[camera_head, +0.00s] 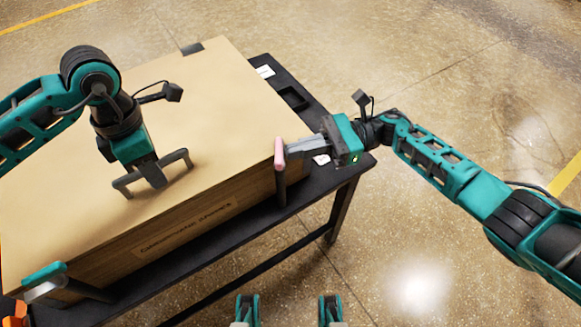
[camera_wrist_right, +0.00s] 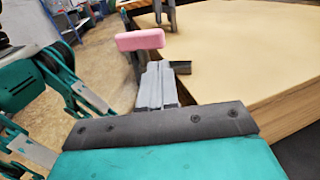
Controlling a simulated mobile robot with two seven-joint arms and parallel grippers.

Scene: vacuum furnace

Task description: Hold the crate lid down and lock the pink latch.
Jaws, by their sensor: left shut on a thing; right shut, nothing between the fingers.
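The wooden crate has a flat tan lid (camera_head: 195,95) with a dark grey handle (camera_head: 178,158) on top, and the lid looks closed. My left gripper (camera_head: 155,180) is shut on the handle from above. The pink latch (camera_head: 279,154) is at the crate's right front corner, and its dark post runs down the crate's side. My right gripper (camera_head: 288,152) is shut and empty, with its tips right at the pink latch. In the right wrist view, the pink latch (camera_wrist_right: 140,39) lies just beyond the closed fingertips (camera_wrist_right: 158,72); whether they touch is unclear.
A second latch with a teal end (camera_head: 44,274) is at the crate's left front corner. The crate stands on a dark table (camera_head: 345,172) with a narrow free strip at right, holding a small black tray (camera_head: 293,97). Open floor lies beyond the table.

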